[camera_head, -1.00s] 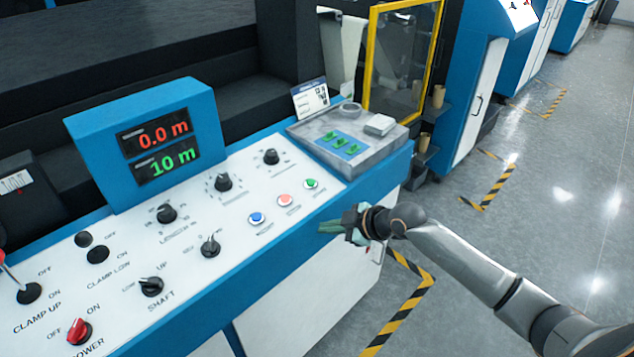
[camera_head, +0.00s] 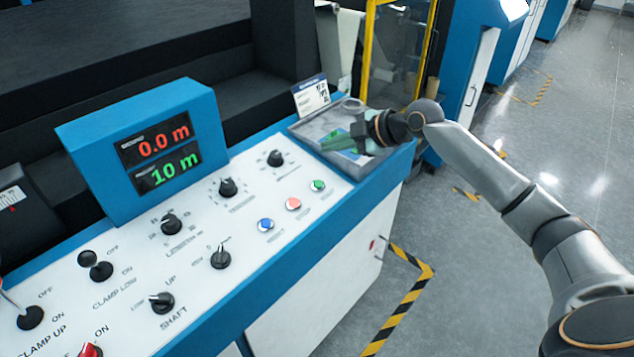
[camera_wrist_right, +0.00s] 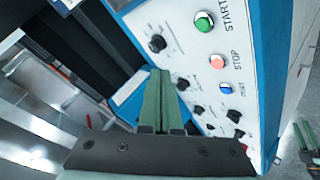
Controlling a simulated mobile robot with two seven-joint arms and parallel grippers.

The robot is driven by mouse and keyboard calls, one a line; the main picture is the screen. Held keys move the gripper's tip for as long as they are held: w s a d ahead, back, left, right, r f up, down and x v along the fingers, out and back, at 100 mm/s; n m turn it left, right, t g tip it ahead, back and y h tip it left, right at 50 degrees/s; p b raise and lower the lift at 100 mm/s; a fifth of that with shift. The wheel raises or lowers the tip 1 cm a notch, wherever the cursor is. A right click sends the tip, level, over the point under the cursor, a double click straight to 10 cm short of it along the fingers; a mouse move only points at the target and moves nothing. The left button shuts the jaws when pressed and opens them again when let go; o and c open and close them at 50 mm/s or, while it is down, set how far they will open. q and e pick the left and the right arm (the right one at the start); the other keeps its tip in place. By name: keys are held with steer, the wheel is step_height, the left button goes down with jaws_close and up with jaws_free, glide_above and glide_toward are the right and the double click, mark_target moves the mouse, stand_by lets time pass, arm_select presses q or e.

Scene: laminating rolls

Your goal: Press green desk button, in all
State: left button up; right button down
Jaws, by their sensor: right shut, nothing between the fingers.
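The green button (camera_head: 318,185), labelled START in the right wrist view (camera_wrist_right: 204,21), is at the right end of a row of buttons on the white panel (camera_head: 240,265). My right gripper (camera_head: 325,146) is shut and empty. In the head view it appears above the grey tray at the panel's far end, its fingers pointing left. In the right wrist view its green fingers (camera_wrist_right: 159,76) lie together, to the lower left of the button and apart from it. Green prongs (camera_wrist_right: 306,138) at the right edge of the wrist view look like my left gripper; their opening is unclear.
A pink-red STOP button (camera_head: 293,204) and a blue button (camera_head: 265,225) sit beside the green one. Black knobs (camera_head: 275,158) stand up from the panel. A display box (camera_head: 150,145) reads 0.0 m and 10 m. A card (camera_head: 311,96) stands behind the grey tray (camera_head: 305,130).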

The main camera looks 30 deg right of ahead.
mark_target(318, 184)
steer(key=shift+f, duration=0.2)
steer(key=f+b, duration=0.2)
steer(key=w+f+b, duration=0.1)
steer(key=f+b, duration=0.1)
steer(key=f, duration=0.1)
steer(key=f+b, duration=0.2)
steer(key=shift+w+a+f, duration=0.15)
steer(key=shift+a+f, duration=0.1)
steer(key=shift+f, duration=0.05)
steer(key=shift+w+f+b, duration=0.1)
steer(key=shift+f+b, duration=0.3)
stand_by(1.4)
steer(key=shift+w+f, duration=0.1)
steer(key=shift+f, duration=0.35)
